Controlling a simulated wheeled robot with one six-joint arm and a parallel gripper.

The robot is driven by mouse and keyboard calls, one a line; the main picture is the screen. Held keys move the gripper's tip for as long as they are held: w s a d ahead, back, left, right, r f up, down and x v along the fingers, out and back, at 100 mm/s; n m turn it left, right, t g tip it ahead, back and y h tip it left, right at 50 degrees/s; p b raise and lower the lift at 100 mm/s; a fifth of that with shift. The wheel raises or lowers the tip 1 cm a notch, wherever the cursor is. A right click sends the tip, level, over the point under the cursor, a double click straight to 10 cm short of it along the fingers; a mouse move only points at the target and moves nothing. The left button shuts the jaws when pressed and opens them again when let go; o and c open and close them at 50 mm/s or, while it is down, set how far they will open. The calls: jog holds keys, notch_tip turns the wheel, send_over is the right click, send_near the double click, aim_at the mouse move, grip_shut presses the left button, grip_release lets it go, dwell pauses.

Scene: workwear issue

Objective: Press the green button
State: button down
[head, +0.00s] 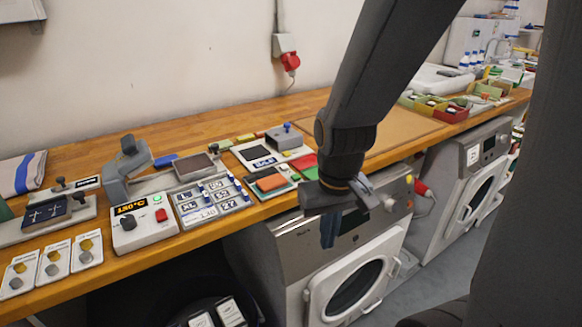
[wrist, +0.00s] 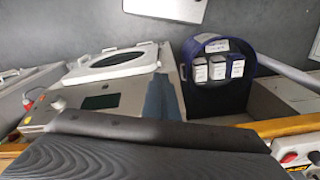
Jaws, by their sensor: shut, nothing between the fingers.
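The control box (head: 143,222) stands on the wooden counter at the left in the head view. It is white, with a lit orange display (head: 130,208), a black knob (head: 128,222), a small green button (head: 157,199) and a red button (head: 161,215) below the green one. My gripper (head: 330,232) is shut and empty, pointing down in front of the washing machine, well to the right of the box. In the wrist view my gripper (wrist: 160,98) shows as blue-grey fingers. A corner of the control box (wrist: 300,145) shows at lower right there; I cannot make out the green button.
A press-like grey clamp (head: 125,170) and a tray of size tags (head: 210,200) stand beside the box. White cards (head: 54,262) lie left of it. The washing machine (head: 340,262) is below the counter edge. A dark bin (wrist: 220,98) with white-labelled boxes stands on the floor.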

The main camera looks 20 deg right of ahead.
jog(key=shift+w, duration=0.1)
notch_tip(320, 180, up, 12)
jog(key=n+t+y+p, duration=0.5)
jog(key=n+t+p, duration=0.2)
jog(key=n+p, duration=0.6)
send_over(296, 178)
jog(key=b, duration=0.2)
jog(key=n, duration=0.2)
jog(key=shift+d+f, duration=0.15)
jog(key=shift+d, duration=0.3)
jog(key=shift+f, duration=0.1)
notch_tip(296, 178, down, 6)
jog(key=b, duration=0.8)
jog(key=shift+f, duration=0.25)
jog(key=shift+f+b, duration=0.8)
jog(key=shift+f, duration=0.25)
